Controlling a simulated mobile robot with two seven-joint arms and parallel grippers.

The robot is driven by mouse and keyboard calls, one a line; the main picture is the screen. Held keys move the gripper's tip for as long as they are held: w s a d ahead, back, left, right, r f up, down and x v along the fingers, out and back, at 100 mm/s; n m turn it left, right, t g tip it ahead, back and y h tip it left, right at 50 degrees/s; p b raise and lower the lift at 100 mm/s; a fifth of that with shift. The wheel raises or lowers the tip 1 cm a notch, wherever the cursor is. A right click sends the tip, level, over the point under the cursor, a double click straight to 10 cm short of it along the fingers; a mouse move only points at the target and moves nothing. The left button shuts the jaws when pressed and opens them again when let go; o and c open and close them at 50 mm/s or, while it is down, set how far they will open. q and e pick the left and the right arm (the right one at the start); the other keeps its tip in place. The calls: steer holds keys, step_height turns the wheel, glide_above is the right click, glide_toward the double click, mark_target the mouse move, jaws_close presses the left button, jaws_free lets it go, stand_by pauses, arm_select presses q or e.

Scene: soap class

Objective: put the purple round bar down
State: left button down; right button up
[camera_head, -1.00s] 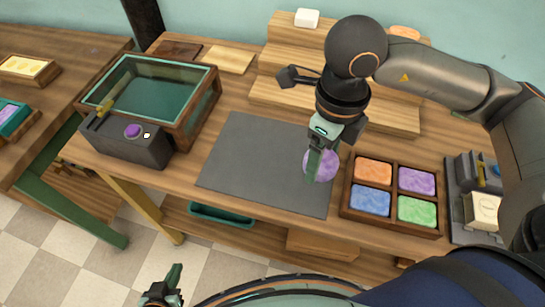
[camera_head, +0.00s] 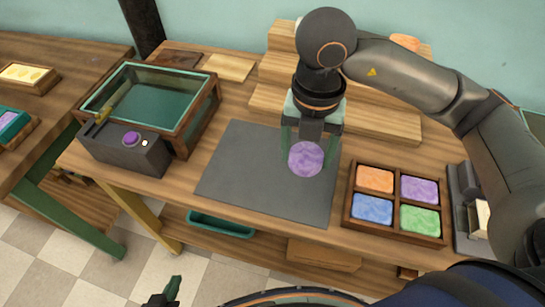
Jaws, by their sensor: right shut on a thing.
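The purple round bar (camera_head: 306,159) is a marbled disc over the right part of the dark grey mat (camera_head: 240,175). My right gripper (camera_head: 306,150) points down and is shut on the bar, with a finger on either side of it. I cannot tell whether the bar touches the mat. My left gripper (camera_head: 165,295) is at the bottom edge of the view, partly cut off, away from the table and holding nothing that I can see.
A four-part wooden tray (camera_head: 396,236) with orange, purple, blue and green blocks stands right of the mat. A glass-topped box (camera_head: 206,108) with a grey control unit (camera_head: 122,150) is at left. Wooden steps (camera_head: 270,98) rise behind. Most of the mat is bare.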

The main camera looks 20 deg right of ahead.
steer(key=w+a+f, duration=0.2)
steer(key=w, duration=0.2)
glide_above(272, 166)
steer(key=f, duration=0.4)
steer(key=shift+s+d+f, duration=0.15)
steer(key=shift+s+f, duration=0.2)
steer(key=shift+f, duration=0.05)
steer(key=shift+w+f, duration=0.25)
steer(key=shift+f, duration=0.15)
steer(key=shift+f+p, duration=0.5)
steer(key=shift+f, duration=1.05)
steer(key=shift+f, duration=0.2)
steer(key=o, duration=1.3)
steer(key=shift+r, duration=0.15)
